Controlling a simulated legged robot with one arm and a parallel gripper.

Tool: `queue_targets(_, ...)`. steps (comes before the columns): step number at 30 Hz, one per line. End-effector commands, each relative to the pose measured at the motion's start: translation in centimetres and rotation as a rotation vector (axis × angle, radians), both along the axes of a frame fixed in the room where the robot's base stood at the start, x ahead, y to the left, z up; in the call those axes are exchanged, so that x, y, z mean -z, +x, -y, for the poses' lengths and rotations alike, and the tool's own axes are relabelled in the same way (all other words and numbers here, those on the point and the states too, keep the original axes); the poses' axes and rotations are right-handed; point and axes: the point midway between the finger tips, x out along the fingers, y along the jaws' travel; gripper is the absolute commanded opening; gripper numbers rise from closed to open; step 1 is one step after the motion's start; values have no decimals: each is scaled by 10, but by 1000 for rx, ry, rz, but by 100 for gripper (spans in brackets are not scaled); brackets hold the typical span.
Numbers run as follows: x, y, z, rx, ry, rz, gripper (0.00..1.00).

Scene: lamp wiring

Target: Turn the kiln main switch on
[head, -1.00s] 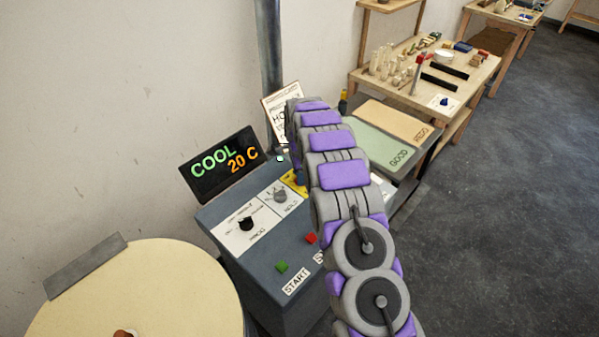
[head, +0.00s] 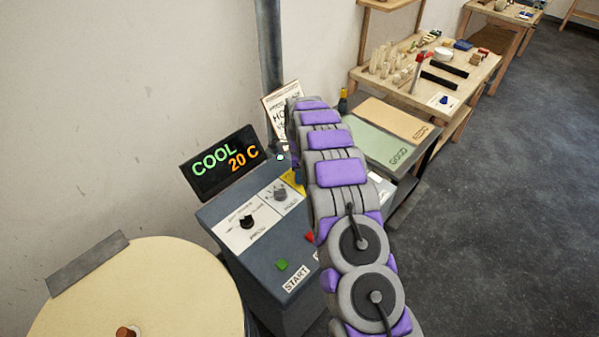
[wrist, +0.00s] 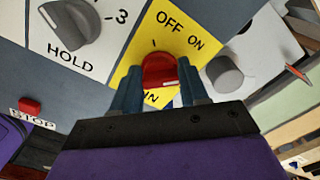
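The kiln main switch is a red knob (wrist: 158,70) on a yellow plate (wrist: 133,62) marked OFF and ON in the wrist view. In the head view only a yellow sliver of the plate (head: 292,178) shows beside my arm; the knob is hidden there. My gripper (wrist: 163,80) is at the knob, with one dark blue finger on each side of it. The fingers look close to its sides, but whether they press on it cannot be told. The display (head: 219,163) reads COOL 20 C.
A grey HOLD knob (wrist: 68,25) lies left of the yellow plate and a grey round peg (wrist: 222,74) to its right. A red STOP button (wrist: 30,106) is at lower left. The panel's green START button (head: 281,265) and black knob (head: 247,222) are clear of my arm.

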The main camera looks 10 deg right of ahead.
Motion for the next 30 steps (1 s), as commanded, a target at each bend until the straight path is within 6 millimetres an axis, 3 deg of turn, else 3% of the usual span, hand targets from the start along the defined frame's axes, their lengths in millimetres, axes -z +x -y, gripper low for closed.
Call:
queue_targets(8,-2,0,-1,0,1,5,69)
queue_targets(17,-4,0,0,0,1,4,69)
queue_targets(23,-32,0,-1,-1,1,6,69)
queue_targets(30,-85,2,-1,0,1,10,69)
